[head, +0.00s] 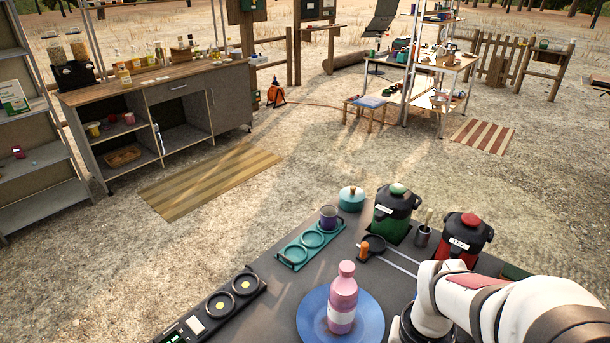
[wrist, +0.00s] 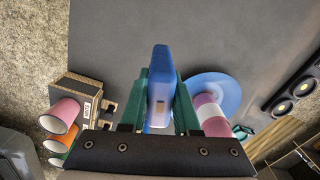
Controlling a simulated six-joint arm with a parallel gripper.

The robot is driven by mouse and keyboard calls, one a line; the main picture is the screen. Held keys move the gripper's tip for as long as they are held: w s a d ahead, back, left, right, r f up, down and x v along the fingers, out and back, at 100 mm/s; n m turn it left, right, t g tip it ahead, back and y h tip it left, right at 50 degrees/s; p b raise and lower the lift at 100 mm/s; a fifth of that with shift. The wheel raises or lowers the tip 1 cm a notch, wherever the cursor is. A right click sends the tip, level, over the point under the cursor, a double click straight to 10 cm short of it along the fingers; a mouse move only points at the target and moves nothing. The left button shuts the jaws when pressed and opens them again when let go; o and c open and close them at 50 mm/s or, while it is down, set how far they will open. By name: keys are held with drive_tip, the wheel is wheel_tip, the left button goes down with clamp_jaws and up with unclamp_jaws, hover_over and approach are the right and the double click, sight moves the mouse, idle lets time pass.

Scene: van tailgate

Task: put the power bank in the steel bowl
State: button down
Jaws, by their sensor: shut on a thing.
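In the wrist view, my gripper (wrist: 161,82) has its two green fingers closed on the sides of a blue, flat, upright slab, the power bank (wrist: 159,92). A small pale patch shows on its near end. It is held over the dark grey table surface; I cannot tell how far above it. In the head view my gripper and the power bank are out of sight, and only my white arm shows at the lower right. I cannot make out a steel bowl in either view.
A pink bottle (head: 343,298) stands on a blue plate (head: 312,308). Behind are a teal tray (head: 295,254), green (head: 394,222) and red (head: 464,243) dispensers, and a utensil cup (head: 422,237).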

drive_tip(key=w+a+n, duration=0.4)
drive_tip(key=a+n, duration=0.3)
drive_tip(key=a, duration=0.7)
drive_tip(key=s+a+r+n, duration=0.15)
drive_tip(key=a+n, duration=0.25)
drive_tip(key=a, duration=0.4)
drive_tip(key=s+a+n, duration=0.3)
drive_tip(key=a, duration=0.6)
drive_tip(key=shift+n, duration=0.3)
drive_tip(key=s+a+f, duration=0.2)
drive_tip(key=a+f, duration=0.1)
drive_tip(key=s+a+f, duration=0.2)
drive_tip(key=a+f, duration=0.1)
drive_tip(key=f, duration=0.1)
drive_tip(key=s+a+f, duration=0.3)
drive_tip(key=a+f, duration=0.1)
drive_tip(key=shift+f, duration=0.2)
drive_tip(key=shift+f, duration=0.2)
drive_tip(key=shift+f, duration=0.15)
drive_tip(key=c, duration=0.6)
unclamp_jaws()
drive_tip(key=shift+c, duration=0.2)
